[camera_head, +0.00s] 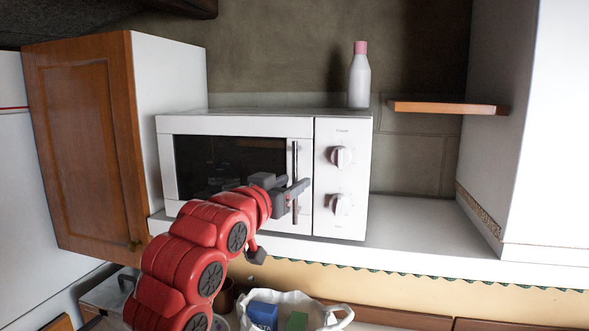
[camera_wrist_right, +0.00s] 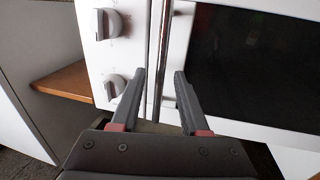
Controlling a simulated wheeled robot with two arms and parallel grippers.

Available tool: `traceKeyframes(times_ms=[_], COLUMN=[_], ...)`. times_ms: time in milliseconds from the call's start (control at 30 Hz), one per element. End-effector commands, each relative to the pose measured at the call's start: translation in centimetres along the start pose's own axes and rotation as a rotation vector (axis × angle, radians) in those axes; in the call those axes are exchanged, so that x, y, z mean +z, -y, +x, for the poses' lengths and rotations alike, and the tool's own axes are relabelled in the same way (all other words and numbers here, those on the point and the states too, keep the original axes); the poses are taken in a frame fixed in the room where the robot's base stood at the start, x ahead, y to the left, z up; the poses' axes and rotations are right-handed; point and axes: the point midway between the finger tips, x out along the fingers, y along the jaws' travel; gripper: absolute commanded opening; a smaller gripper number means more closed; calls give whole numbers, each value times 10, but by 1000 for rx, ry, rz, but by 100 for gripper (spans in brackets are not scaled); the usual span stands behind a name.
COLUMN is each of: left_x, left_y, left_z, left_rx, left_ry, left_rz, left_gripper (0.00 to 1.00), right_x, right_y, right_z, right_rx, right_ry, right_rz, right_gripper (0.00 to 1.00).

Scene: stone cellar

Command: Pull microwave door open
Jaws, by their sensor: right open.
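The white microwave (camera_head: 236,124) stands on a shelf, its door shut, with a dark window (camera_head: 215,160) in it. A thin upright metal handle (camera_head: 295,153) runs down the door's right side, beside the knob panel. My right gripper (camera_head: 298,187) is open at the handle's lower half. In the right wrist view the handle (camera_wrist_right: 160,55) passes between the fingertips of the gripper (camera_wrist_right: 158,74), with a gap on each side. My left gripper does not show.
A white bottle (camera_head: 359,81) with a pink cap stands on the microwave. A wooden cabinet door (camera_head: 85,140) is at the left, a small wooden shelf (camera_head: 448,107) at the right. A white bag (camera_head: 335,318) sits below. The shelf right of the microwave is clear.

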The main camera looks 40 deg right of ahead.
Motion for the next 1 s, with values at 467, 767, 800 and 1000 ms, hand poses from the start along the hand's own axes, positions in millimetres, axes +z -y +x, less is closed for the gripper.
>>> traceKeyframes(times_ms=[467,767,800,1000], left_x=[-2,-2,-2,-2], left_y=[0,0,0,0], left_z=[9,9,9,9], left_rx=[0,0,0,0], left_ry=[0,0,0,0], left_rz=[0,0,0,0], left_gripper=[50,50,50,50], right_x=[0,0,0,0], right_y=[0,0,0,0], right_z=[20,20,20,19], right_rx=[-1,-1,-1,-1], right_ry=[-1,-1,-2,-2], right_rz=[0,0,0,0], right_gripper=[45,0,0,0])
